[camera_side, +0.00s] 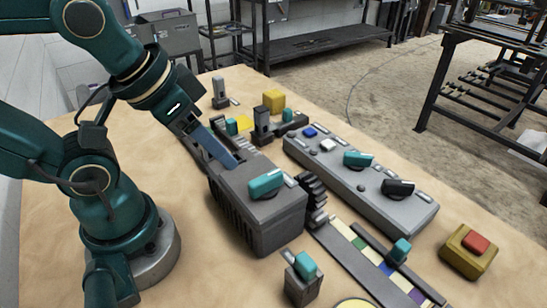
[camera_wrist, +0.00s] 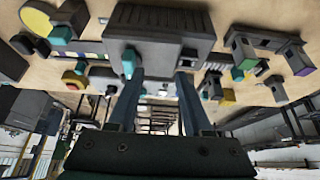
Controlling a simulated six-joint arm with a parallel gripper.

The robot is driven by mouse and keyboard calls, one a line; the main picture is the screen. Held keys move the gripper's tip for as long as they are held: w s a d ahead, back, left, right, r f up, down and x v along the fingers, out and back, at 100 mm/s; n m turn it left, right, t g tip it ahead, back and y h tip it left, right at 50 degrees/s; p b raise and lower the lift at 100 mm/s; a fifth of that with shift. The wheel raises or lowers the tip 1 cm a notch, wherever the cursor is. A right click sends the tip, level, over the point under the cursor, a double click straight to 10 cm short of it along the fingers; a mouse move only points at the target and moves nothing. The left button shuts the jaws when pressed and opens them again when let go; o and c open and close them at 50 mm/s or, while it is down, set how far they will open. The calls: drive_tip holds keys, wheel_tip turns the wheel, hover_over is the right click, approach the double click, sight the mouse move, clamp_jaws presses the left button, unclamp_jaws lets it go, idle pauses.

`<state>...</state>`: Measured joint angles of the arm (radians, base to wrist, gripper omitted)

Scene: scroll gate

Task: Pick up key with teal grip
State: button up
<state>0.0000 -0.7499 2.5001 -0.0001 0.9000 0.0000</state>
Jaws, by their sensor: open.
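Several teal-gripped pieces show, and I cannot tell for certain which one is the key. In the side view, one teal grip (camera_side: 304,264) stands in a small dark holder (camera_side: 301,287) at the front edge. A teal handle (camera_side: 266,183) sits on top of the grey ribbed box (camera_side: 280,214). In the wrist view, a teal grip in a dark holder (camera_wrist: 60,35) is at upper left, and the box's teal handle (camera_wrist: 128,62) is by the left finger. My gripper (camera_side: 232,162) is open and empty at the box's far end; its fingers show in the wrist view (camera_wrist: 158,78).
A grey panel (camera_side: 335,178) with teal and black knobs lies to the right. A colour-striped track with a teal slider (camera_side: 399,250), a yellow block with a red button (camera_side: 469,250) and dark stands (camera_side: 262,124) crowd around. Bare table lies left of the box.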

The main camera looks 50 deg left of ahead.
drive_tip(key=o, duration=0.4)
drive_tip(key=shift+c, duration=0.2)
